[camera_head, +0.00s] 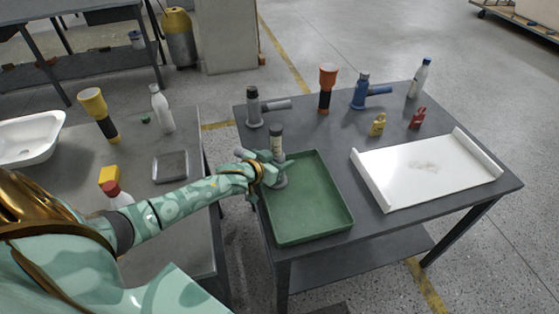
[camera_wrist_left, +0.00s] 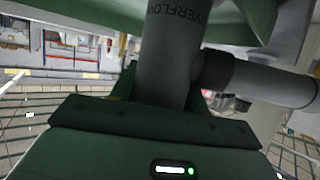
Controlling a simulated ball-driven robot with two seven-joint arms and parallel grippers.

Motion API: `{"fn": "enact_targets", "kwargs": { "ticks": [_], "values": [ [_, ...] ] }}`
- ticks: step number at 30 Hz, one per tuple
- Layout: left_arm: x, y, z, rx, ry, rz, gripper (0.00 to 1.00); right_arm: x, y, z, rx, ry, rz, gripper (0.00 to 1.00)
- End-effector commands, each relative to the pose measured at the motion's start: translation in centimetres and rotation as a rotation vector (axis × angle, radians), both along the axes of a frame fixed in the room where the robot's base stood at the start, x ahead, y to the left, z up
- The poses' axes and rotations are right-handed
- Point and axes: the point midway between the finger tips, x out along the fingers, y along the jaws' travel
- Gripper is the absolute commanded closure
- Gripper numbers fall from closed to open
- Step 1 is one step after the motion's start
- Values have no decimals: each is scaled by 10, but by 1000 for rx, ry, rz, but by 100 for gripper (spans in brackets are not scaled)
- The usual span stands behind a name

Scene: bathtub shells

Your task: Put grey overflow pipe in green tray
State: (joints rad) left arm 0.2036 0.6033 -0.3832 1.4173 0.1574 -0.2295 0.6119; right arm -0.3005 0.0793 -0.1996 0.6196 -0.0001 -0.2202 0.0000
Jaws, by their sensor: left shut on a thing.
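My left gripper (camera_head: 270,170) is shut on the grey overflow pipe (camera_head: 276,143), which stands upright at the far left corner of the green tray (camera_head: 312,205). The pipe's foot is over the tray's corner; I cannot tell whether it touches the floor of the tray. The rest of the tray looks empty. In the left wrist view, the pipe (camera_wrist_left: 168,55) with the word OVERFLOW fills the middle between the fingers, and its side branch points right. The green tray (camera_wrist_left: 235,22) shows behind it. My right gripper is not in view.
A similar grey pipe (camera_head: 253,108), an orange-topped part (camera_head: 327,88), a blue pipe (camera_head: 365,92) and a bottle (camera_head: 419,78) stand along the back. Small yellow (camera_head: 379,124) and red (camera_head: 417,118) items stand before them. A white tray (camera_head: 425,170) lies right of the green one.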

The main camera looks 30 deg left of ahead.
Motion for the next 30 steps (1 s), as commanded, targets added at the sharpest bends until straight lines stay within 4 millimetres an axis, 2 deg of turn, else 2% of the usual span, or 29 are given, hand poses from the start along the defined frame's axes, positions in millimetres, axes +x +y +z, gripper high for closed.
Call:
{"fn": "enact_targets", "kwargs": {
  "ticks": [3, 4, 6, 17, 20, 30],
  "values": [
    [0, 0, -2, 0, 0, 0, 80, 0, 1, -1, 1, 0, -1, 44],
    [0, 0, -2, 0, 0, 0, 48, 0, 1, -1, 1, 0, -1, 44],
    [0, 0, -1, 0, 0, 0, 32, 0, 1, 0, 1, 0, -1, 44],
    [-4, 1, 3, -1, 0, 0, 32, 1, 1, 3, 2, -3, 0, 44],
    [-19, 2, 11, -2, 1, 0, 32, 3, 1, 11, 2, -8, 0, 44],
    [-90, 11, 41, 0, 0, 0, 32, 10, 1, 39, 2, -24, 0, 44]
  ]
}}
